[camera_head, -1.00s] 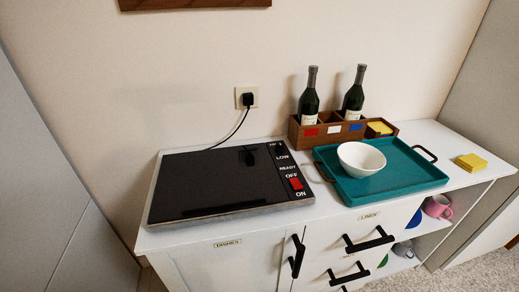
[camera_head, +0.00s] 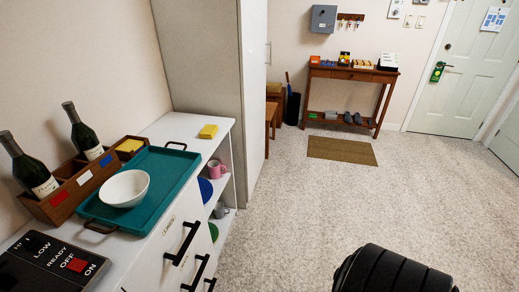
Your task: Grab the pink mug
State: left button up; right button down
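The pink mug (camera_head: 215,169) stands on the upper open shelf at the right end of the white hutch, below the countertop. A blue round dish (camera_head: 205,189) is beside it on the near side. Neither of my grippers is in view. A dark, ribbed part at the bottom right looks like part of my own arm, well apart from the mug.
The hutch top holds a teal tray (camera_head: 168,176) with a white bowl (camera_head: 125,188), a yellow block (camera_head: 208,131) and bottles in a wooden box (camera_head: 75,187). A tall cabinet (camera_head: 205,60) stands just beyond. The carpet (camera_head: 300,210) to the right is clear.

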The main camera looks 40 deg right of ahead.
aim_at(217, 170)
jog(key=z, duration=1)
jog(key=i+l+u, duration=0.1)
jog(key=u, duration=0.55)
jog(key=i+l+u, duration=0.2)
jog(key=l, duration=0.35)
jog(key=i+l+u, duration=0.25)
jog(key=l, duration=0.35)
jog(key=l+u, duration=0.2)
jog(key=l, duration=0.35)
jog(key=l+u, duration=0.25)
jog(key=l, duration=0.4)
jog(key=i+l, duration=0.1)
jog(key=l, duration=1.35)
jog(key=i+l, duration=0.15)
jog(key=l, duration=0.6)
